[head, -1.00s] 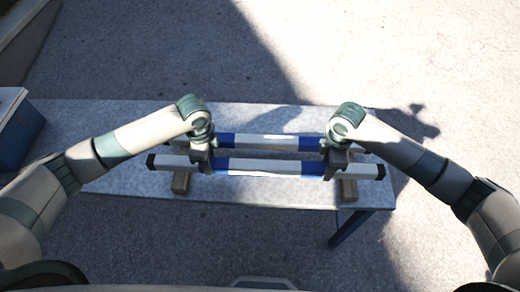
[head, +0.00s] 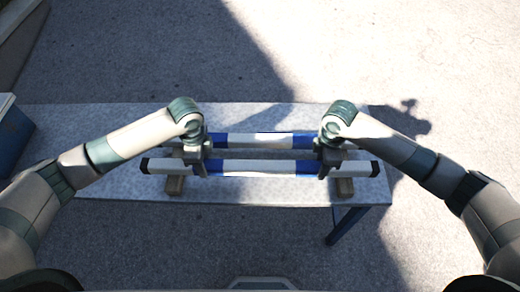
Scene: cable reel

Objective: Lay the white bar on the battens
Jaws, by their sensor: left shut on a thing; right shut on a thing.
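The white bar (head: 258,168) has blue bands and black end caps and lies level across the picture over the near side of the table. My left gripper (head: 196,165) is shut on it near the left blue band. My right gripper (head: 329,162) is shut on it near the right blue band. Two wooden battens show under the bar, a left one (head: 175,186) and a right one (head: 344,189). The bar crosses over both. I cannot tell whether it touches them. The grippers hide parts of the bar.
A second blue and white bar (head: 270,140) runs parallel just behind, partly hidden by my wrists. The pale table (head: 110,125) has free room at its left. A blue box (head: 14,138) stands at the far left. Bare ground surrounds the table.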

